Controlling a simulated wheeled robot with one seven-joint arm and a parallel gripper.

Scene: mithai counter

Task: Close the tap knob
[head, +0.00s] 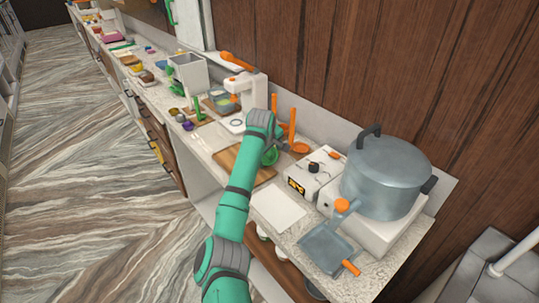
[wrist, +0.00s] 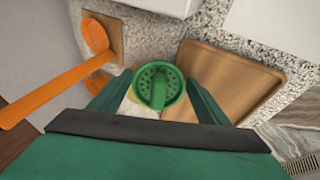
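My gripper (wrist: 156,92) is open, with one green finger on each side of this piece. I cannot tell whether either finger touches it. In the head view my gripper (head: 269,156) is low over the counter, beside the wooden board, mostly hidden by my own wrist. No tap spout can be made out clearly.
A wooden board (wrist: 228,82) lies to the right in the wrist view, an orange ladle (wrist: 52,90) to the left. In the head view, a big grey pot (head: 385,180) and a white box with a black knob (head: 318,184) stand right of my gripper.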

